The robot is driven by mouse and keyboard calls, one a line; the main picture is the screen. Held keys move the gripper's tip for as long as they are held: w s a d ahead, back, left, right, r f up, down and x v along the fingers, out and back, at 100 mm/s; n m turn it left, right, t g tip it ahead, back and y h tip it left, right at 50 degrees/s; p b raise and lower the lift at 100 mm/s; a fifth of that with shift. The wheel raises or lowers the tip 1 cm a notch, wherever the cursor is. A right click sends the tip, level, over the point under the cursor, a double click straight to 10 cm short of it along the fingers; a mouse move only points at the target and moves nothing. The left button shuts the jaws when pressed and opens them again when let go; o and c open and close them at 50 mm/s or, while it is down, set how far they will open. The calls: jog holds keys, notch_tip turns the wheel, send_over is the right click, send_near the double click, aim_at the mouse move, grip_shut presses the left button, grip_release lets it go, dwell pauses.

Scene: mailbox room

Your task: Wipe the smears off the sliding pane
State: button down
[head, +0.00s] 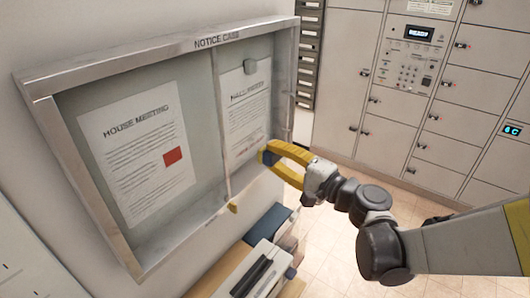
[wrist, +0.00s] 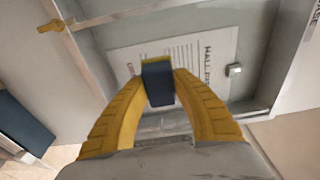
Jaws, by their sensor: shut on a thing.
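The notice case (head: 216,41) hangs on the wall in the head view, with an upright metal strip (head: 219,120) dividing its front. A small yellow tab (head: 233,207) sits at the strip's lower end; it also shows in the wrist view (wrist: 50,26). I cannot make out smears or clearly tell the pane from the open front. My gripper (head: 269,157) is shut on a dark blue block with a yellow edge (wrist: 158,84). It holds the block in front of the lower right of the case, by the hall notice (head: 246,112). Whether the block touches is unclear.
A house meeting notice (head: 138,148) hangs in the left half. A small grey clip (head: 250,67) is at the hall notice's top. Boxes (head: 262,262) stand below the case. Lockers (head: 345,80) line the back right; the tiled floor (head: 335,240) between is open.

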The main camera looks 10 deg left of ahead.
aim_at(262, 152)
jog(key=shift+s+d, duration=0.2)
jog(key=shift+d, duration=0.2)
jog(key=shift+b+v, duration=0.3)
jog(key=shift+v, duration=1.25)
jog(key=shift+w, duration=0.2)
jog(key=shift+a, duration=0.1)
jog(key=shift+s+a+b+x, duration=0.1)
jog(key=shift+s+b+x, duration=0.1)
jog(key=shift+x, duration=0.9)
jog(key=shift+s+a+b+x, duration=0.1)
jog(key=shift+s+b+x, duration=0.1)
jog(key=shift+x, duration=0.95)
jog(key=shift+s+a+b+x, duration=0.1)
jog(key=shift+s+b+x, duration=0.1)
jog(key=shift+x, duration=0.9)
jog(key=shift+x, duration=1)
